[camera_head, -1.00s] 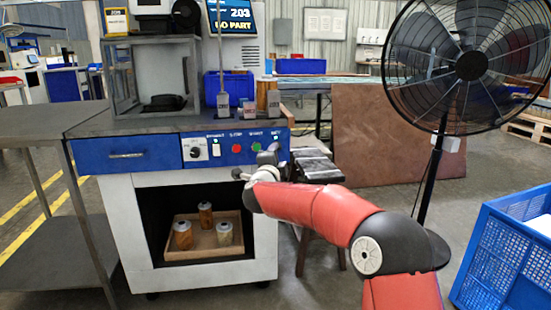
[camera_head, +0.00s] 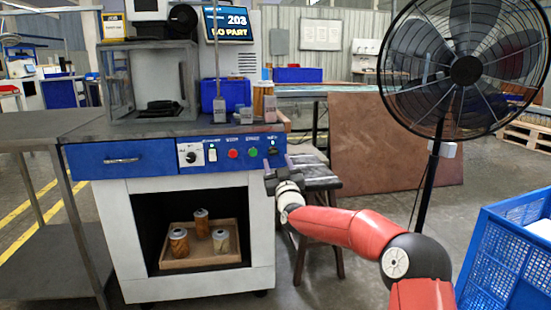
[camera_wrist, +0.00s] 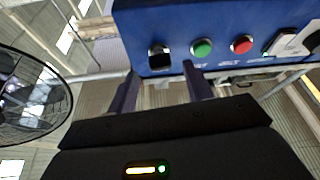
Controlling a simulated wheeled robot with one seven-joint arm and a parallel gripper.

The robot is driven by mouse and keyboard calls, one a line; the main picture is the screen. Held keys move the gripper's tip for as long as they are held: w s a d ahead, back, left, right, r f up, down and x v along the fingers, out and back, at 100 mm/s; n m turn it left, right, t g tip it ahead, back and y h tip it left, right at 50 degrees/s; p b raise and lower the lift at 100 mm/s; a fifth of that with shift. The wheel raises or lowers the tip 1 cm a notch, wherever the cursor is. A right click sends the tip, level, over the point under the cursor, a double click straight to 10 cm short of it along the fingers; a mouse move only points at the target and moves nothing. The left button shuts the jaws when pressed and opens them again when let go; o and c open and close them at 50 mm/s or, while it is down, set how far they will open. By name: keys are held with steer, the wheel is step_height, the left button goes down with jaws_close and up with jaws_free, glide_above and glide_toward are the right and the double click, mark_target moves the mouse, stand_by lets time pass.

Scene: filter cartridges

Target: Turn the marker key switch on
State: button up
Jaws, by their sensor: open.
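The blue control panel (camera_head: 222,150) is on the front of the white machine. At its right end is a black switch (camera_head: 273,150), which I take for the marker key switch; its label is too small to read. It also shows as a dark square in the wrist view (camera_wrist: 159,57), beside the green button. I cannot tell which way it is turned. My gripper (camera_head: 277,166) is just below and in front of it. In the wrist view my gripper (camera_wrist: 159,72) is open and empty, its two fingers on either side of the switch's line, seemingly short of it.
Left of the switch are a green button (camera_head: 253,152), a red button (camera_head: 233,154), a lit rocker (camera_head: 212,155) and a dial (camera_head: 191,155). A tray (camera_head: 190,262) with 3 cartridges sits in the bay below. A stool (camera_head: 318,180) and fan (camera_head: 465,70) stand right.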

mark_target(274, 153)
steer(key=shift+x, duration=1.4)
steer(key=c, duration=1)
steer(key=shift+a+f+m+h+b, duration=0.1)
steer(key=shift+f+m+h+b, duration=0.15)
steer(key=shift+m+b, duration=0.5)
steer(key=shift+r+m+t+h+b, duration=0.15)
steer(key=shift+m+t+h+b, duration=0.35)
steer(key=shift+b, duration=0.2)
steer(key=shift+r+m, duration=0.15)
steer(key=shift+m, duration=0.1)
steer(key=o, duration=1)
